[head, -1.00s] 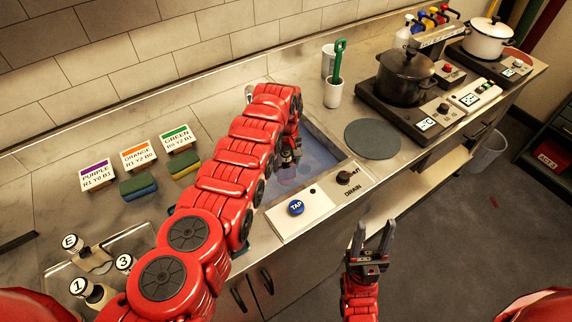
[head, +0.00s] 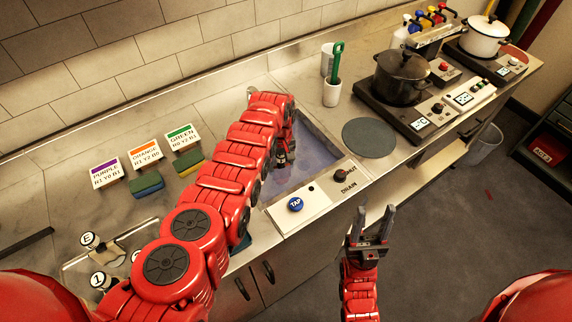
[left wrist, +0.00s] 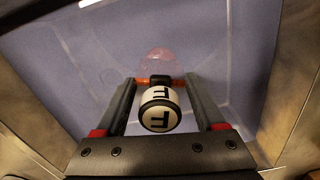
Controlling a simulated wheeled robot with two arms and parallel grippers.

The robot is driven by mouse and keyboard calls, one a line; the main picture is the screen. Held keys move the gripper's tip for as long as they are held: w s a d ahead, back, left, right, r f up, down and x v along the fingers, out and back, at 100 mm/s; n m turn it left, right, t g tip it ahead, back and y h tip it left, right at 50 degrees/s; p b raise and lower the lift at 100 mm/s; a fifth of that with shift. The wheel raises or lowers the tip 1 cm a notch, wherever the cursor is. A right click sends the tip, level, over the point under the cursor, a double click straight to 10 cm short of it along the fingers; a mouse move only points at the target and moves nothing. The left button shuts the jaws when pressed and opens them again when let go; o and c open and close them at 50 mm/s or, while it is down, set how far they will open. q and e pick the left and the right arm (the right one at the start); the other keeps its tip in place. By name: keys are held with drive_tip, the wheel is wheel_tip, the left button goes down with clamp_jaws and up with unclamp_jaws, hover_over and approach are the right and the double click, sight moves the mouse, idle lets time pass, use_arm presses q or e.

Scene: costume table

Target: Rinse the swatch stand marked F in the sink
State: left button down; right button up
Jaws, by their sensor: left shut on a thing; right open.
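The swatch stand marked F (left wrist: 158,115) is between my left gripper's fingers in the left wrist view, its round white label facing the camera. My left gripper (left wrist: 160,82) is shut on it, over the bluish sink basin (left wrist: 75,65). A pinkish round patch shows just beyond the stand; I cannot tell whether it is its base or tinted water. In the head view my left gripper (head: 282,154) reaches down into the sink (head: 318,158), and my arm hides much of the basin. My right gripper (head: 370,218) is open and empty in front of the counter.
A panel at the sink's front carries the blue TAP button (head: 295,204) and a dark DRAIN knob (head: 340,174). Stands marked E (head: 88,240) and 1 (head: 100,281) sit at the lower left. Sponges (head: 147,184), a grey disc (head: 369,137) and a black pot (head: 402,76) flank the sink.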

use_arm(q)
drive_tip(key=shift+a+r, duration=0.15)
drive_tip(key=shift+r, duration=0.05)
drive_tip(key=shift+s+f, duration=0.1)
drive_tip(key=shift+f, duration=0.05)
drive_tip(key=shift+p, duration=0.3)
drive_tip(key=shift+s+a+p, duration=0.15)
drive_tip(key=shift+a+p, duration=0.1)
drive_tip(key=shift+p, duration=0.3)
drive_tip(key=s+a+p, duration=0.1)
drive_tip(key=p, duration=0.2)
drive_tip(key=shift+a, duration=0.2)
drive_tip(key=s+a+p, duration=0.1)
drive_tip(key=a+p, duration=0.1)
drive_tip(key=p, duration=0.1)
drive_tip(key=shift+s+p, duration=0.1)
drive_tip(key=shift+p, duration=0.2)
drive_tip(key=shift+d, duration=0.1)
